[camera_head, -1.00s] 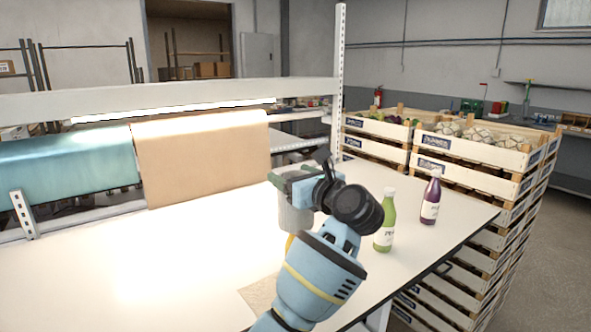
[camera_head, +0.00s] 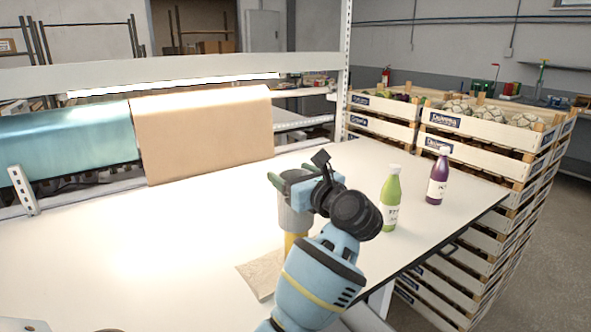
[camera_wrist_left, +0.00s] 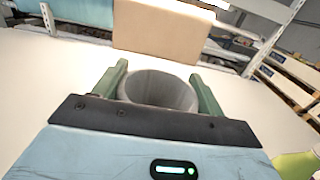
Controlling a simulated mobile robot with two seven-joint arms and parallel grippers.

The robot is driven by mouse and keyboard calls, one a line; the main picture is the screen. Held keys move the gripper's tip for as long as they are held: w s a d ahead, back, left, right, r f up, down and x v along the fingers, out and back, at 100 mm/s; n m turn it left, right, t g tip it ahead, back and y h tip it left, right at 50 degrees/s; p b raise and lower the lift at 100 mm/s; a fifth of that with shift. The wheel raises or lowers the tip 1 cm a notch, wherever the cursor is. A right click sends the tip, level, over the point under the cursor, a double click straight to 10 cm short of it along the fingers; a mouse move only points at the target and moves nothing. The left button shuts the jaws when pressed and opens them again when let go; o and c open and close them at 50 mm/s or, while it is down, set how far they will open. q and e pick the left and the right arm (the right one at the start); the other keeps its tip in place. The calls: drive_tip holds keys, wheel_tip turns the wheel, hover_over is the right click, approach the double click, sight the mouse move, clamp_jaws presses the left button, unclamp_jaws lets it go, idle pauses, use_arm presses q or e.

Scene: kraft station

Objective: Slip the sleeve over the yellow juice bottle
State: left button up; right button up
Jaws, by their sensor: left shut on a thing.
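My left gripper (camera_head: 291,179) is shut on a grey, round, open-topped sleeve (camera_head: 293,216) and holds it upright above the table. In the left wrist view, the sleeve (camera_wrist_left: 160,90) sits between the two green fingers of the gripper (camera_wrist_left: 163,85); no bottle top shows in its opening. The yellow juice bottle (camera_head: 293,242) shows only as a yellow strip directly below the sleeve, partly hidden by my arm. Whether the sleeve is around it or in front of it, I cannot tell. My right gripper is not in view.
A green bottle (camera_head: 391,203) and a purple bottle (camera_head: 437,180) stand to the right on the white table (camera_head: 130,255). A brown sheet (camera_head: 256,278) lies near the front edge. Paper rolls (camera_head: 205,140) line the back; stacked crates (camera_head: 480,170) stand beyond the right edge.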

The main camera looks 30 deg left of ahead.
sight(289, 238)
use_arm(q)
drive_tip(key=shift+f+b, duration=0.7)
drive_tip(key=shift+f, duration=1.2)
drive_tip(key=shift+f+b, duration=1.25)
drive_tip(key=shift+f, duration=1.4)
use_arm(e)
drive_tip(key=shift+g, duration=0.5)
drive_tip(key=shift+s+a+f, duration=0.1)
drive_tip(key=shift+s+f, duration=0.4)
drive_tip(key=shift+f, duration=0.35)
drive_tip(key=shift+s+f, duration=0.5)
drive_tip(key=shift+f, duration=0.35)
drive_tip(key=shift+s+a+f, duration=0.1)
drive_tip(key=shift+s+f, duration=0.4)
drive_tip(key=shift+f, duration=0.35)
use_arm(q)
drive_tip(key=o, duration=0.7)
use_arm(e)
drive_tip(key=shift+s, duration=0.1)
use_arm(q)
drive_tip(key=shift+o, duration=0.2)
drive_tip(key=shift+d, duration=0.1)
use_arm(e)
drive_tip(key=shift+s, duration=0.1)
